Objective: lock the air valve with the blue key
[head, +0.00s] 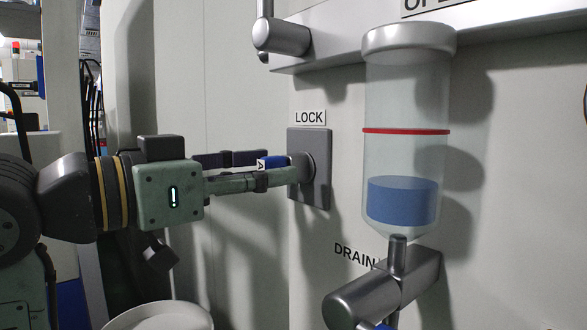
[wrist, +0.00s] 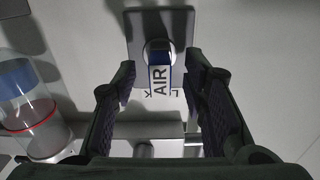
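The blue key (head: 273,162) with a white tag is at the round lock cylinder (head: 301,167) on a grey plate (head: 322,170) under a LOCK sign. In the wrist view the key (wrist: 160,76) reads AIR and stands in front of the cylinder (wrist: 158,48); its tip is hidden, so I cannot tell how deep it sits. My gripper (head: 279,168) reaches to the plate from the left. Its fingers are apart on both sides of the key, with gaps visible in the wrist view (wrist: 160,72). The air valve cannot be told for certain.
A clear cylinder (head: 405,155) with blue liquid and a red ring is right of the plate. A DRAIN valve (head: 385,290) is below it. A metal rail (head: 345,42) with a handle (head: 282,36) is above. A pale round rim (head: 160,316) is at the lower left.

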